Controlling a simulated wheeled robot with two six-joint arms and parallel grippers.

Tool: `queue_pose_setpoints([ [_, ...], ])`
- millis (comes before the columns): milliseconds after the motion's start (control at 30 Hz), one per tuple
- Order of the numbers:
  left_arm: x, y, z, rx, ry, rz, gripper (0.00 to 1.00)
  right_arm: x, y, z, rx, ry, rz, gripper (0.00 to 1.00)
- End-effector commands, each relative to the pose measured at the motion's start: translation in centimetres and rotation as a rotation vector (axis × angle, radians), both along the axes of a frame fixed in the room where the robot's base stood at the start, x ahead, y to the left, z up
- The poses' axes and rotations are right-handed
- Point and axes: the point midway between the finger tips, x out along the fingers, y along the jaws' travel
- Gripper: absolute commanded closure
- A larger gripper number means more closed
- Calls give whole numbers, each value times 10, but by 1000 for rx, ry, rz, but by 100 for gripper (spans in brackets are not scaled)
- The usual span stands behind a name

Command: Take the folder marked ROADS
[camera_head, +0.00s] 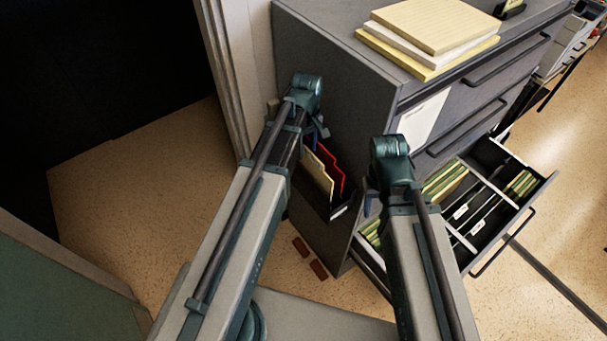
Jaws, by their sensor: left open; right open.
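No marking ROADS can be read on any folder. A tan folder (317,172) and a red folder (333,170) stand upright in a dark pocket (340,211) on the cabinet's side. The open drawer (543,187) holds several green hanging files (446,178) with white tabs too small to read. My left gripper (320,132) is mostly hidden behind its arm, just above the pocket folders. My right gripper (371,203) is mostly hidden behind its arm, between the pocket and the drawer. Both are open, and I see nothing held.
The grey filing cabinet (340,73) carries a stack of yellow and white pads (432,24). A white sheet (424,117) is on its front. Two reddish-brown blocks (318,269) lie on the floor below the pocket. The speckled floor is clear at left and right.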

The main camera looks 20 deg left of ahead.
Motion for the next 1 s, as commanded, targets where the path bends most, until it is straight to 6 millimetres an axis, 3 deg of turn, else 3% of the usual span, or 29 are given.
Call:
queue_pose_setpoints([
  [33,0,0,-13,0,0,0,56,0,0,-13,0,0,0,50],
  [100,0,0,-18,0,0,0,56,0,0,-18,0,0,0,50],
  [367,0,0,-17,0,0,0,56,0,0,-17,0,0,-1,50],
  [467,0,0,-17,0,0,0,69,0,0,-17,0,0,-1,50],
  [633,0,0,-17,0,0,0,99,0,0,-17,0,0,-1,50],
  [1000,0,0,-17,0,0,0,100,0,0,-17,0,0,-1,50],
])
